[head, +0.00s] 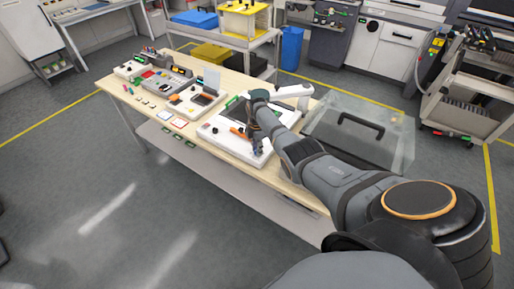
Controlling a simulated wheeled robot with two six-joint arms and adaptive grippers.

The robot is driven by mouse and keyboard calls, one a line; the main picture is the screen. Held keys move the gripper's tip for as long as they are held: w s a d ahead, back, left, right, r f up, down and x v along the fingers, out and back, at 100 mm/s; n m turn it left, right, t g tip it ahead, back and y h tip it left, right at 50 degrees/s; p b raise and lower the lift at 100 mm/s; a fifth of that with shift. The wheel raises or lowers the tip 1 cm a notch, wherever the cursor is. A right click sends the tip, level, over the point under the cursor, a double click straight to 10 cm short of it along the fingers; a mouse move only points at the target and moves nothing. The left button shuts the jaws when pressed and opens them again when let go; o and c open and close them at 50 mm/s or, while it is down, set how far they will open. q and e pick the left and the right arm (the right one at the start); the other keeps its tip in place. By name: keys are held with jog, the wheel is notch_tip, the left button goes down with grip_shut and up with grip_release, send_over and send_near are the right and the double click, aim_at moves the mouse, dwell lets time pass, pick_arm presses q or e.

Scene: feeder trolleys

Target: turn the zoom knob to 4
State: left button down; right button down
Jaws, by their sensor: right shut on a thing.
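A white instrument with a flat base (218,135) and a white arm (293,91) stands on the wooden bench, right of its middle. My right gripper (256,144) is over the right part of this base, with its arm coming in from the lower right. It is shut on what seems to be the zoom knob. The knob is hidden by the gripper and wrist, and its number cannot be read. An orange part (238,131) lies just left of the gripper. My left gripper is not in view.
Left on the wooden bench (215,160) are a grey control box (167,84), a small white device (193,101) and several small parts. A clear box with a black handle (352,130) stands right of the instrument. A trolley stands behind. The floor in front is clear.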

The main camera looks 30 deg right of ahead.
jog(key=m, duration=0.4)
jog(key=shift+m, duration=0.3)
jog(key=m+p, duration=0.1)
jog(key=m, duration=0.4)
jog(key=shift+m, duration=0.3)
jog(key=m, duration=1)
jog(key=shift+p, duration=0.3)
jog(key=m, duration=1.4)
jog(key=shift+m+p, duration=0.3)
jog(key=shift+m, duration=2.4)
